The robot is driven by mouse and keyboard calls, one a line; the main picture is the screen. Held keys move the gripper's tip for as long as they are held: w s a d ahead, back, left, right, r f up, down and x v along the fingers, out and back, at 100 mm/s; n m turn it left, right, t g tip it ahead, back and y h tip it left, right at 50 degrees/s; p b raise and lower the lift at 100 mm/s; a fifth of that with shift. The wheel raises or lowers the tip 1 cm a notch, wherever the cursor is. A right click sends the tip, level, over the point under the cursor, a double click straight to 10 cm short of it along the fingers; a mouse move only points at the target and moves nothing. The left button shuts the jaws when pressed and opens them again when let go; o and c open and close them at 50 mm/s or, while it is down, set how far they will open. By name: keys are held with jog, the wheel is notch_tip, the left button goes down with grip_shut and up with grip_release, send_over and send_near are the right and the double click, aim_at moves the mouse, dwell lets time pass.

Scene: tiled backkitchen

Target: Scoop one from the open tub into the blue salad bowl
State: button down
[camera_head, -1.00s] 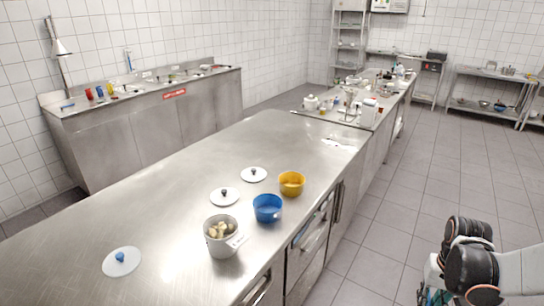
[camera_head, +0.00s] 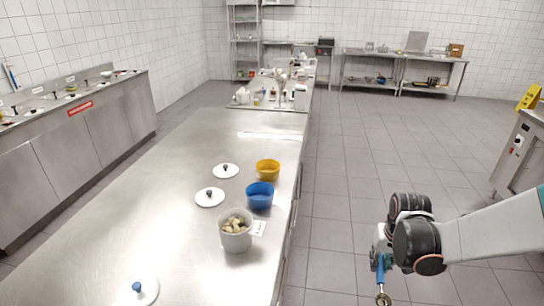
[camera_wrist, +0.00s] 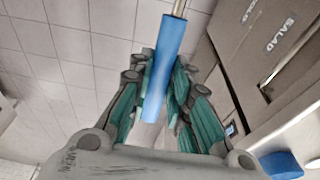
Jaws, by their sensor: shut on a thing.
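The open tub (camera_head: 236,242), whitish grey and filled with pale chunks (camera_head: 235,224), stands upright on the steel counter in the head view, with a white tag at its right side. The blue salad bowl (camera_head: 260,200) stands just behind it, to the right; its inside looks empty. My gripper (camera_head: 380,262) is right of the counter over the floor, apart from both. It is shut on the blue handle (camera_wrist: 166,65) of a utensil with a metal shaft (camera_wrist: 179,8). The metal end (camera_head: 383,299) hangs down in the head view; its shape is unclear.
Lids with dark knobs (camera_head: 210,198) (camera_head: 225,171) lie left of the bowls; a blue-knobbed lid (camera_head: 136,293) lies nearer. A cabinet front marked SALAD (camera_wrist: 281,34) shows in the wrist view. Floor right of the counter is clear.

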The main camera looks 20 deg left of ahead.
jog(key=w+a+r+n+t+y+p, duration=0.15)
jog(key=a+r, duration=0.25)
jog(key=a, duration=0.4)
jog(key=w+a+r+n+t+y, duration=0.15)
jog(key=a+r, duration=0.25)
jog(key=a, duration=0.4)
jog(key=w+a+r+n+t+y+p, duration=0.1)
jog(key=w+a+r+t, duration=0.25)
jog(key=a, duration=0.55)
jog(key=s+a+r+n+t+y+p, duration=0.1)
jog(key=s+a+r+y, duration=0.2)
jog(key=a+r, duration=0.55)
jog(key=s+a+r+n+t+y, duration=0.1)
jog(key=s+a+r+n+y, duration=0.3)
jog(key=a, duration=0.7)
notch_tip(320, 180, down, 11)
jog(key=m+h+b, duration=0.1)
jog(key=m+b, duration=0.1)
jog(key=b, duration=0.7)
jog(key=shift+w+h, duration=0.3)
jog(key=shift+w, duration=0.1)
jog(key=shift+f+b, duration=0.9)
jog(key=shift+f, duration=0.15)
jog(key=shift+r, duration=0.1)
notch_tip(320, 180, up, 12)
jog(key=p, duration=0.8)
jog(key=shift+r, duration=0.2)
